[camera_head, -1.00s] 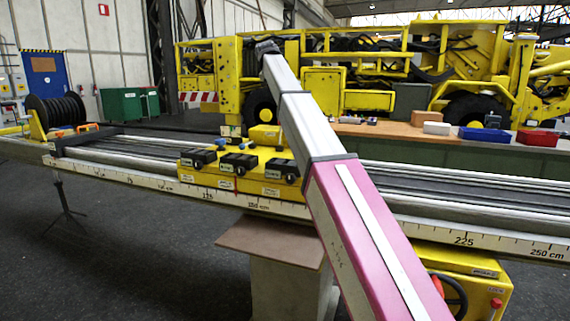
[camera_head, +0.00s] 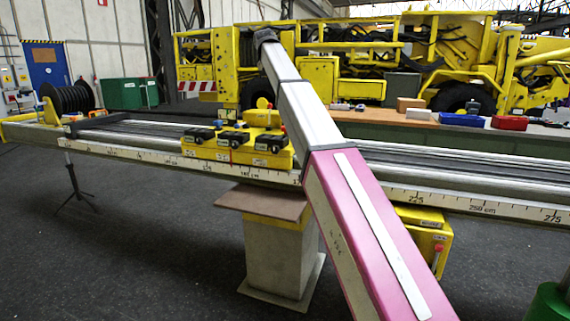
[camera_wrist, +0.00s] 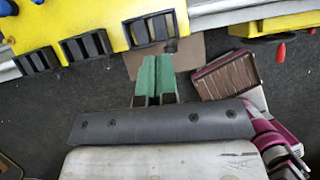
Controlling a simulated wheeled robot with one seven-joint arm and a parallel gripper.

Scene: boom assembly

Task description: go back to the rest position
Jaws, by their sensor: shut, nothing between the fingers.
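My gripper (camera_wrist: 156,82) shows in the wrist view as two green fingers lying together, shut and empty. It hangs over dark floor and a brown plate (camera_wrist: 190,52), just below the yellow carriage (camera_wrist: 95,28) with its black-framed blocks. No contact shows between the fingers and these things. In the head view my pink and silver arm slants from bottom right up to the top centre, in front of the boom. The gripper itself does not show in that view.
The long boom (camera_head: 410,188) with a measuring scale crosses the head view; its yellow carriage (camera_head: 238,145) sits left of my arm. A pedestal (camera_head: 275,255) stands beneath. Behind are a workbench (camera_head: 480,133) and a yellow vehicle (camera_head: 318,80). Open floor lies at lower left.

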